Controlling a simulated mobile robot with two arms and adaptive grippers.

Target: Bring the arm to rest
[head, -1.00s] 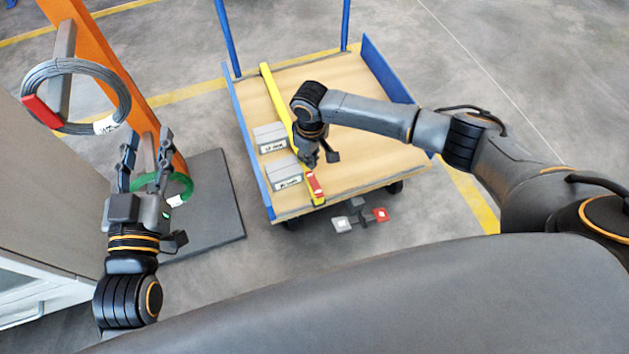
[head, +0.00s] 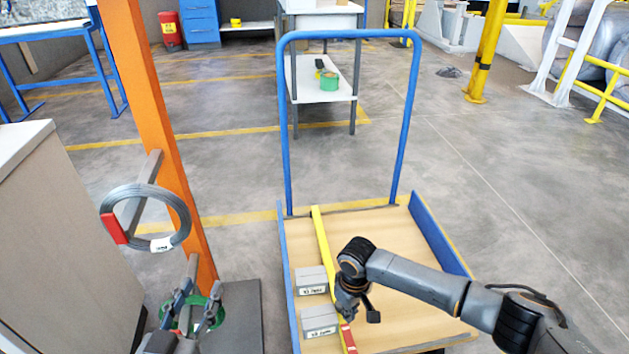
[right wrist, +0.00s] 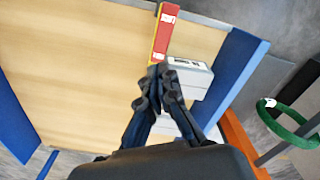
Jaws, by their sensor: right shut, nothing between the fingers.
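My right gripper (head: 347,311) is shut and empty above the cart, close to the yellow bar near its red end. In the right wrist view its fingertips (right wrist: 158,82) are together, near the red-and-yellow bar (right wrist: 163,35) and the grey boxes (right wrist: 190,75). My left gripper (head: 202,296) is at the lower left, its fingers apart, in front of the green coil (head: 172,322) by the orange post. I cannot tell whether the fingers touch the coil. A grey wire coil (head: 184,212) with a red band hangs on the post's upper peg.
The blue-edged cart (head: 400,275) carries the yellow bar (head: 322,240) and two labelled grey boxes (head: 312,280), (head: 319,322). Its tall blue handle (head: 284,130) stands at the back. The orange post (head: 160,110) and a beige cabinet (head: 60,230) flank the left. Open floor lies right.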

